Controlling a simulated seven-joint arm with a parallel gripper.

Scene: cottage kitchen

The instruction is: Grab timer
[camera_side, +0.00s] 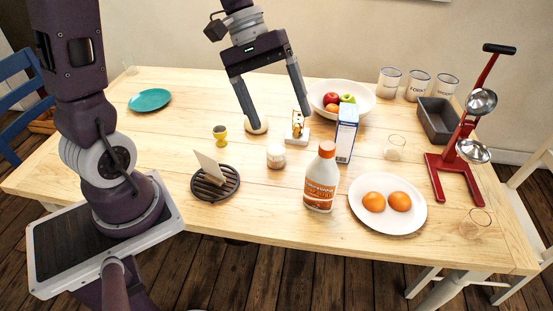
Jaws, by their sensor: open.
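My gripper (279,119) is open and points down over the middle of the table, its two long dark fingers spread wide with nothing held between them. Near its right fingertip is a small object with a white base and a brass-orange upright part (298,126); this may be the timer, but it is too small to be sure. The right finger partly overlaps it. A round cream object (258,126) sits at the left fingertip, partly hidden by that finger; it could also be the timer. I cannot tell whether either finger touches these objects.
A blue-white box (346,136), fruit bowl (368,99), lidded jar (276,157) and orange-labelled bottle (321,182) stand close by. A yellow egg cup (220,134) and black trivet (214,190) are left. A plate with oranges (388,225) and red press (443,176) are right.

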